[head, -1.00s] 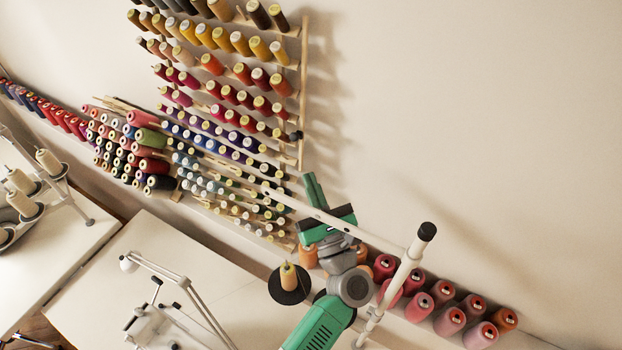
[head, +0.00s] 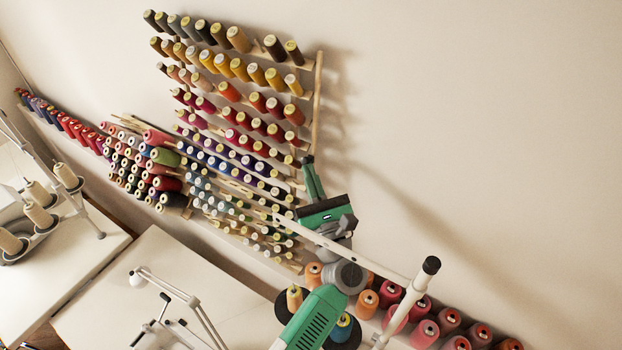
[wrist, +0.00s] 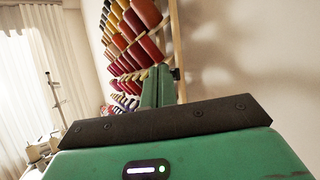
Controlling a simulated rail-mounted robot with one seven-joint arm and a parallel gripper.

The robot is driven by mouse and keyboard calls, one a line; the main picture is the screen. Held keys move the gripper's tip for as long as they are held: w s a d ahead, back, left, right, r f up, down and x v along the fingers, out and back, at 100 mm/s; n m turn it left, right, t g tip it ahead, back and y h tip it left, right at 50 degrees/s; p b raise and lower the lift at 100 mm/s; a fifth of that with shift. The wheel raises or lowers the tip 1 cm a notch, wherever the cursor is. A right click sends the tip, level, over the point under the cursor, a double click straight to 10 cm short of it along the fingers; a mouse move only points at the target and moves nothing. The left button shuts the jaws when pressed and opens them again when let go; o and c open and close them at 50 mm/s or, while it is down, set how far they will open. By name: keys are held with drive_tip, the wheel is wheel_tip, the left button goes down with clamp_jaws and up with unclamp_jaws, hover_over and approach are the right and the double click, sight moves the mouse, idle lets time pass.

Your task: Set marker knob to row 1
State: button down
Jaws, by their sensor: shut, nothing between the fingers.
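The marker knob (wrist: 176,74) is a small dark knob on the right upright of the wooden thread rack (head: 318,75). In the wrist view it sits just right of my fingertips. In the head view a dark spot by the fingertips may be the knob, but it blends with them. My gripper (head: 308,163) is green, with its fingers shut and empty, pointing up along the lower part of the right upright. The fingers also show in the wrist view (wrist: 158,72). Whether they touch the knob I cannot tell. No row numbers are readable.
Rows of coloured spools (head: 235,68) fill the rack left of the upright. A white thread-stand pole (head: 408,300) and its crossbar stand close to my arm. Red and orange cones (head: 424,333) line the wall at lower right. The wall right of the rack is bare.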

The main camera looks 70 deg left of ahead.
drive_tip(key=r+p, duration=0.1)
drive_tip(key=r, duration=0.1)
drive_tip(key=r+p, duration=0.1)
drive_tip(key=r, duration=0.2)
drive_tip(key=r+p, duration=0.2)
drive_tip(key=shift+w+a+r, duration=0.25)
drive_tip(key=shift+w+r, duration=0.1)
